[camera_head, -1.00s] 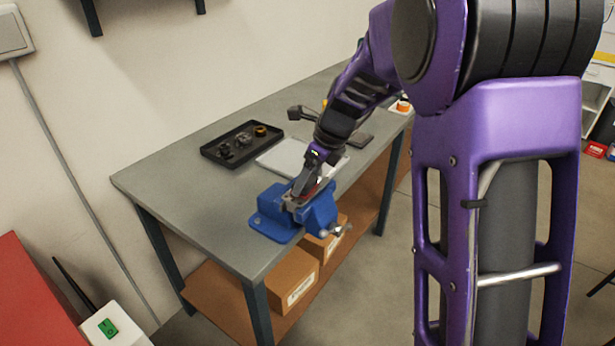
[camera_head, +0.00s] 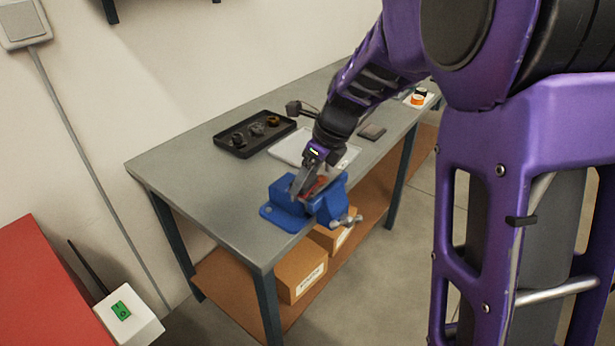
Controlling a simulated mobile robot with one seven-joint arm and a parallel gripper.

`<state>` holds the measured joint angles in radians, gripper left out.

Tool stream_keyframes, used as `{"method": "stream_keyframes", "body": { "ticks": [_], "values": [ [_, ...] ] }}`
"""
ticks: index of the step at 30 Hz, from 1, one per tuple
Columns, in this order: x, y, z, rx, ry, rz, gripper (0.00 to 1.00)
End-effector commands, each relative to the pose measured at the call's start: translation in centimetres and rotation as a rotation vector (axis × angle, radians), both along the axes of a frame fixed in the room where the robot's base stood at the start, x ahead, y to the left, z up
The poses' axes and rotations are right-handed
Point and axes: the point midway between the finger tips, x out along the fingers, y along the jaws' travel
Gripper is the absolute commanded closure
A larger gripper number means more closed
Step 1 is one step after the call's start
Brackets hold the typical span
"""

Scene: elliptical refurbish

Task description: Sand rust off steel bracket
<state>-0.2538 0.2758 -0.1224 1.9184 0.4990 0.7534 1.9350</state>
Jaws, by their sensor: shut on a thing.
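A blue vise (camera_head: 283,207) is at the near edge of the grey workbench (camera_head: 185,185). A small reddish-brown piece (camera_head: 319,187) shows at the vise jaws, beside my fingers; I cannot tell whether it is the rusty steel bracket or a sanding piece. My gripper (camera_head: 302,186) points down at the top of the vise. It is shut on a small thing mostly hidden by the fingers. I cannot tell at this size whether that thing touches the bracket.
A black tray (camera_head: 232,149) with several small dark parts and a pale flat panel (camera_head: 290,147) lie behind the vise. A dark flat block (camera_head: 372,131) and an orange-and-white item (camera_head: 418,97) are farther right. Cardboard boxes (camera_head: 300,272) sit on the lower shelf. The bench's left end is clear.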

Motion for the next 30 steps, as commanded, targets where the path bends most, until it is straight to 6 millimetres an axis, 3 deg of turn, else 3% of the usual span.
{"method": "stream_keyframes", "body": {
  "ticks": [15,30],
  "values": [
    [0.0,0.0,5.1,0.000,-0.001,0.000,0.68],
    [0.0,0.0,5.9,0.000,-0.001,0.000,0.68]
  ]
}}
